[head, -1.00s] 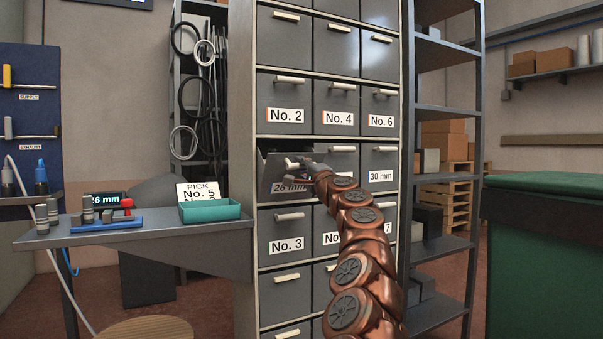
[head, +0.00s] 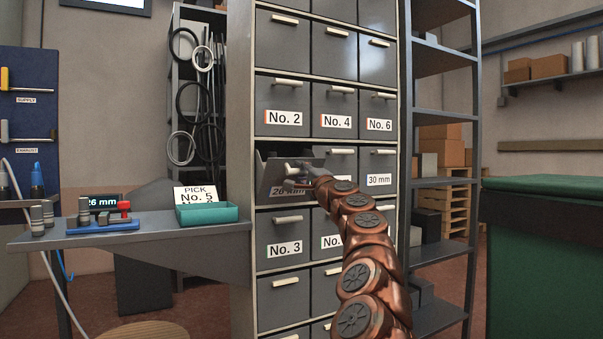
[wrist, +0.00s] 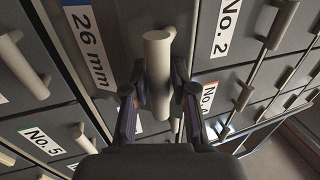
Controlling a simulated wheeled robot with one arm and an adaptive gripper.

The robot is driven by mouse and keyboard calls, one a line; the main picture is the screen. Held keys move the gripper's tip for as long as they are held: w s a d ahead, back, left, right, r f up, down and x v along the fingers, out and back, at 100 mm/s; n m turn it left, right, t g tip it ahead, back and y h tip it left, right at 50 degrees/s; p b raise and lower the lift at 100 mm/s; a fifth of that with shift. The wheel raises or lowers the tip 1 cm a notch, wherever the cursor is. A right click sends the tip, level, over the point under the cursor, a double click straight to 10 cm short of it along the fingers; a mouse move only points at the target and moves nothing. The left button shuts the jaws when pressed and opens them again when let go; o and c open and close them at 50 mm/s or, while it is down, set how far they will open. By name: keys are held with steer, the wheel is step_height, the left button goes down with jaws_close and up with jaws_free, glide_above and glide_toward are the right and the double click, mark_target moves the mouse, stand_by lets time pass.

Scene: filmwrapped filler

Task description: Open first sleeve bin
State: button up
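The grey bin labelled 26 mm (head: 268,181) is in the cabinet's left column, below No. 2 and above No. 3. Its front is tilted out from the cabinet, with a dark gap above it. My gripper (head: 300,166) is at its handle. In the wrist view the pale bar handle (wrist: 157,50) lies between my gripper's fingers (wrist: 157,92), which press against it from both sides. The 26 mm label (wrist: 86,45) shows to the left. The bin's inside is hidden from view.
The cabinet holds other shut bins, including No. 2 (head: 283,93) and 30 mm (head: 378,164). A green-covered bench (head: 545,250) stands at right.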

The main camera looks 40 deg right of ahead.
steer(key=shift+o, duration=1.2)
steer(key=shift+s, duration=0.15)
steer(key=shift+s+d+f, duration=0.1)
steer(key=shift+s+d, duration=0.05)
steer(key=shift+s, duration=0.15)
steer(key=shift+s+f, duration=0.25)
steer(key=shift+s, duration=0.45)
steer(key=shift+s+a+f, duration=0.1)
steer(key=shift+s+a, duration=0.25)
steer(key=shift+a, duration=0.05)
steer(key=shift+s+f, duration=0.15)
steer(key=shift+s, duration=0.4)
steer(key=v, duration=0.7)
steer(key=shift+s, duration=0.3)
steer(key=shift+a+f, duration=0.1)
steer(key=shift+f, duration=0.05)
